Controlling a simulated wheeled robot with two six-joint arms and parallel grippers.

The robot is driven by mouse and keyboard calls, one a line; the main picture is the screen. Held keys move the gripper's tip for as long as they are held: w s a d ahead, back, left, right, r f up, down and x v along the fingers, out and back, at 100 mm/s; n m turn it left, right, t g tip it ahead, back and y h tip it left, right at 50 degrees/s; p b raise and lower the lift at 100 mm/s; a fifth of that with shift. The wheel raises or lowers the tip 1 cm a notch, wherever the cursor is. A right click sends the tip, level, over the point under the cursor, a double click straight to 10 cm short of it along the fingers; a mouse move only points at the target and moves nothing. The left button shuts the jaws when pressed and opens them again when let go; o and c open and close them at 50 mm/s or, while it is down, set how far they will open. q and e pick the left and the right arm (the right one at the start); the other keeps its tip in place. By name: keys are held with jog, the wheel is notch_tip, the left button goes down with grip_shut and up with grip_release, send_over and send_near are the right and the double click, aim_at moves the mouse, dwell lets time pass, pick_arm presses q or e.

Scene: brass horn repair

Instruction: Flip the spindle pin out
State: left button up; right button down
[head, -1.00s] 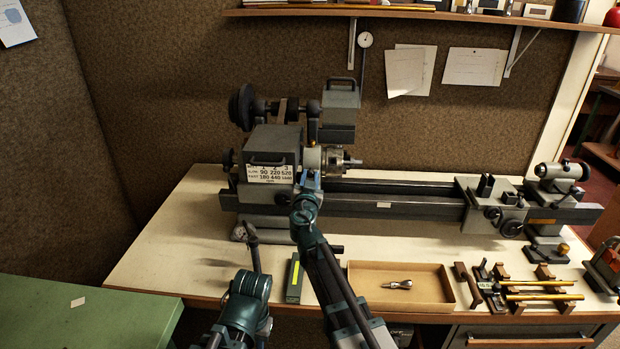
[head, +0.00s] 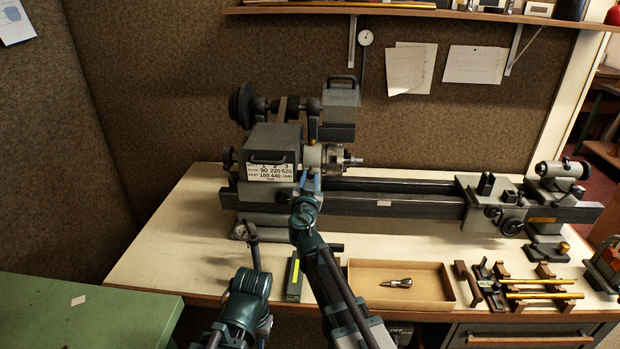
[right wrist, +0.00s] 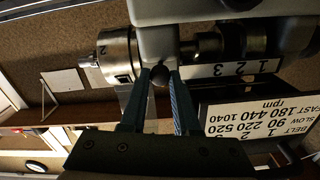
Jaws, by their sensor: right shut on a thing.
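The spindle pin's dark round knob (right wrist: 159,76) shows in the right wrist view between my right fingertips, at the headstock's front beside the chuck. My right gripper (right wrist: 163,78) is shut on it. In the head view, the blue fingers of my right gripper (head: 310,181) reach up to the headstock (head: 272,145) just below the chuck (head: 336,157); the pin is too small and covered to make out there. How far the pin is in or out is unclear. My left arm shows at the lower left, but no left fingers can be made out.
The lathe bed (head: 400,203) runs right to the carriage (head: 492,203) and tailstock (head: 560,172). On the bench front are a cardboard tray (head: 430,292) with a metal tool (head: 396,283), a grey-green box (head: 293,278) and wooden racks (head: 540,297).

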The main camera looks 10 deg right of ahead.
jog(key=c, duration=0.9)
grip_release()
jog(key=shift+s, duration=0.2)
jog(key=shift+s, duration=0.1)
jog(key=v, duration=1.3)
jog(key=shift+s, duration=0.3)
jog(key=s+d+f+n+g+h, duration=0.1)
jog(key=s+d+f+g, duration=0.1)
jog(key=s+f+g, duration=0.4)
jog(key=s+d+f+g+h, duration=0.1)
jog(key=s+d+f+g, duration=0.15)
jog(key=f, duration=0.55)
jog(key=s+a+f+n+g+y, duration=0.1)
jog(key=s+a+f+n+g, duration=0.1)
jog(key=s+g, duration=0.1)
jog(key=s+a+f+n+g+y, duration=0.2)
jog(key=s+a+f+n+g, duration=0.1)
jog(key=s, duration=0.3)
jog(key=s+a+f+n+g+y, duration=0.2)
jog(key=s+a+f+g, duration=0.1)
jog(key=s, duration=0.2)
jog(key=shift+s+a+n, duration=0.15)
jog(key=shift+a+n, duration=0.1)
jog(key=shift+n, duration=0.15)
